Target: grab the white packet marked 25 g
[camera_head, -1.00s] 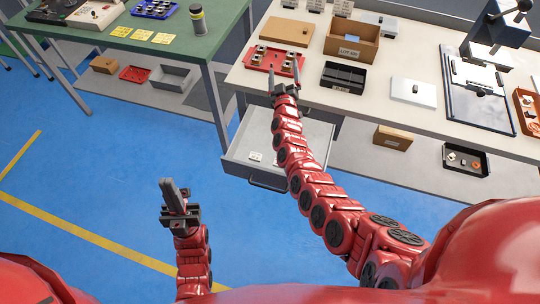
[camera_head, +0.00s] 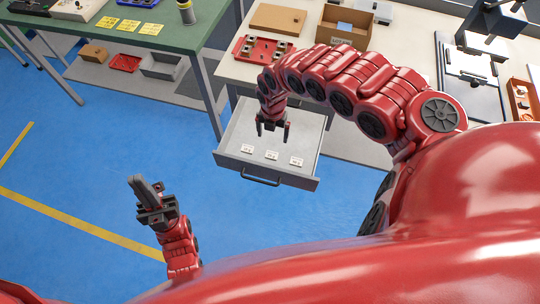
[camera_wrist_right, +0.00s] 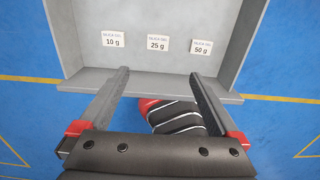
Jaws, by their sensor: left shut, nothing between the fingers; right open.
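The white packet marked 25 g (camera_wrist_right: 158,44) lies in the open grey drawer (camera_wrist_right: 85,78), between a packet marked 10 g (camera_wrist_right: 114,41) and one marked 50 g (camera_wrist_right: 202,50). In the head view it is the middle packet (camera_head: 272,155) of the row on the drawer (camera_head: 226,150) floor. My right gripper (camera_head: 273,130) is open and empty, pointing down over the drawer. In the wrist view its fingers (camera_wrist_right: 160,74) are spread wide, with the 25 g packet ahead, between their lines and apart from them. My left gripper (camera_head: 142,183) is shut and empty, left of the drawer.
The drawer juts out below the white worktable (camera_head: 236,72), which carries a red tray (camera_head: 262,49) and a cardboard box (camera_head: 335,32). A green table (camera_head: 150,40) stands at left. Blue floor is free before the drawer.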

